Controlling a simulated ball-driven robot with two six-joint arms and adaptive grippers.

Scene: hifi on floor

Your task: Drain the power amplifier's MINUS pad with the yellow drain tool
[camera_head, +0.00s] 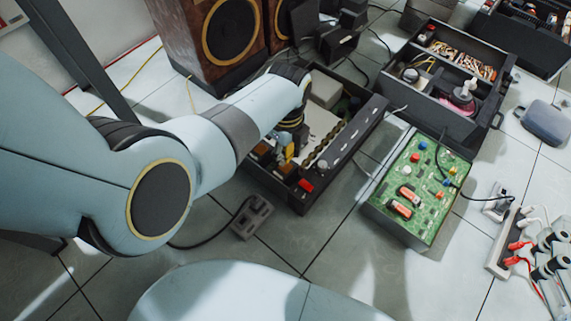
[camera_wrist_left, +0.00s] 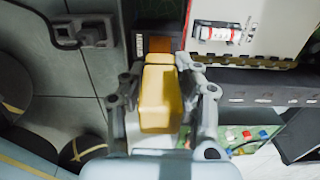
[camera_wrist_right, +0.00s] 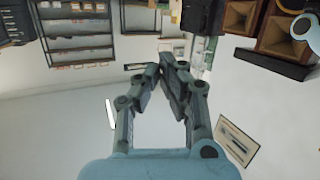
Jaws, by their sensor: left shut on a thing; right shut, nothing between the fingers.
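The power amplifier is an open black chassis (camera_head: 340,160) on the floor, right of my left arm. My left gripper (camera_head: 289,142) is over its near left part. In the left wrist view my left gripper (camera_wrist_left: 158,76) is shut on the yellow drain tool (camera_wrist_left: 160,100), which also shows in the head view (camera_head: 288,153). The tool's far end is beside an orange-brown block (camera_wrist_left: 160,45) inside the chassis; whether they touch I cannot tell. The MINUS pad cannot be made out. My right gripper (camera_wrist_right: 161,68) is shut and empty, away from the amplifier, facing the room.
A green circuit board (camera_head: 420,190) lies right of the amplifier. An open black box with parts (camera_head: 460,130) stands behind it. Speakers (camera_head: 228,35) stand at the back. A grey socket block (camera_head: 252,217) with a cable lies in front. A power strip (camera_head: 508,245) is at right.

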